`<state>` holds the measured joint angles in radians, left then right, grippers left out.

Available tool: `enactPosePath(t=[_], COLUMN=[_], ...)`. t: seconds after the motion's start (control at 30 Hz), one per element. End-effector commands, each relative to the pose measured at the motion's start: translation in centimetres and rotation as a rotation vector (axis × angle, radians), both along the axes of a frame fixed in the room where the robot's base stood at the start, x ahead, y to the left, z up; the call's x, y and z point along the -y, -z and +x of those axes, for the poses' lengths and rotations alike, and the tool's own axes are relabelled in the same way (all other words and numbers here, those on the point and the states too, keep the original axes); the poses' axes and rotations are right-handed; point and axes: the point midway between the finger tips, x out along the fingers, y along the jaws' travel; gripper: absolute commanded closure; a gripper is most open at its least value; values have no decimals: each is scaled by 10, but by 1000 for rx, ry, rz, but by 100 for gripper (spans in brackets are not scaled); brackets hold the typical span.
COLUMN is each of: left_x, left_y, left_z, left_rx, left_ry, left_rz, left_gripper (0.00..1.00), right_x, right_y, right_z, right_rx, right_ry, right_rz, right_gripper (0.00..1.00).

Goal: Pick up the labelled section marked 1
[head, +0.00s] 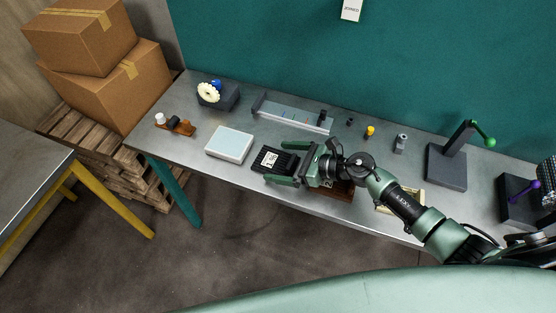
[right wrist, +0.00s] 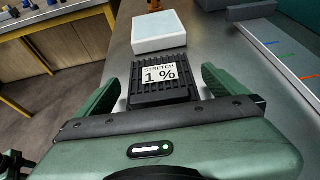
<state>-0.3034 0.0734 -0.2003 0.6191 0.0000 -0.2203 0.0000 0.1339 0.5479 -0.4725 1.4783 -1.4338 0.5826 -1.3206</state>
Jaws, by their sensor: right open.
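The labelled section is a black ribbed block (head: 286,154) with a white label, lying on the grey metal bench. In the right wrist view the block (right wrist: 160,96) shows its label, which reads "STRETCH 1 %". My right gripper (head: 276,161) is open, with its green fingers pointing left along the bench. In the right wrist view its fingers (right wrist: 160,78) stand on either side of the block, with a gap visible on each side. The block's near end is partly hidden by the gripper body. My left gripper is in neither view.
A white box with a pale blue top (head: 230,144) lies just left of the block. A grey tray with coloured marks (head: 291,113) lies behind it. A brown board (head: 341,190) and a pale wooden tray (head: 411,196) are near the front edge. A dark stand (head: 446,168) is to the right.

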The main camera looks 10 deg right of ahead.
Motion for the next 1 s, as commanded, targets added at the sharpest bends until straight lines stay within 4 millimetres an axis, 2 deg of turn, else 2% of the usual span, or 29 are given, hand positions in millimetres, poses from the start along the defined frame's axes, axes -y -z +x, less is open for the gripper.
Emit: enactPosePath(t=[0.27, 0.5, 0.8, 1.0], left_x=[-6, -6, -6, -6], left_y=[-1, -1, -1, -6], left_z=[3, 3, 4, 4], left_rx=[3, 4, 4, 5], left_ry=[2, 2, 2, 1], left_rz=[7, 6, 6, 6], left_gripper=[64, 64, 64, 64], right_x=[-3, -3, -3, -3], right_y=[3, 2, -1, -22], right_z=[2, 2, 3, 3], right_rx=[0, 0, 1, 4], right_ry=[0, 0, 0, -2], right_rz=[-1, 0, 0, -1], right_gripper=[0, 63, 63, 63])
